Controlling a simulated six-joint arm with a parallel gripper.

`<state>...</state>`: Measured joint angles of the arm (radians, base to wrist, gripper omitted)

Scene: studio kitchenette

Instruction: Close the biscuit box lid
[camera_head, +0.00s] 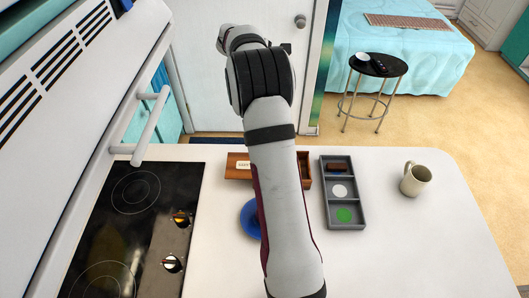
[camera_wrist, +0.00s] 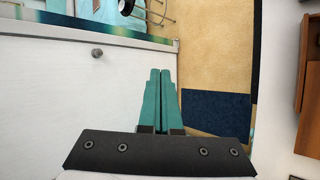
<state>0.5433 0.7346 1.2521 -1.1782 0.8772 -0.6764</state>
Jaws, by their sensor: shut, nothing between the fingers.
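The brown wooden biscuit box (camera_head: 306,183) stands on the white counter in the head view, its middle hidden behind my arm. A brown piece with a pale label (camera_head: 238,172) shows left of my arm, and an open-looking part of the box shows on the right. How the lid joins the box is hidden. My gripper (camera_wrist: 160,71) shows in the wrist view, with its green fingers together and empty. It points toward the white door and floor, apart from the box.
A grey three-part tray (camera_head: 345,226) stands right of the box, with a mug (camera_head: 415,179) farther right. A blue round dish (camera_head: 249,218) is partly hidden by my arm. The black cooktop (camera_head: 125,230) lies left. The front right counter is clear.

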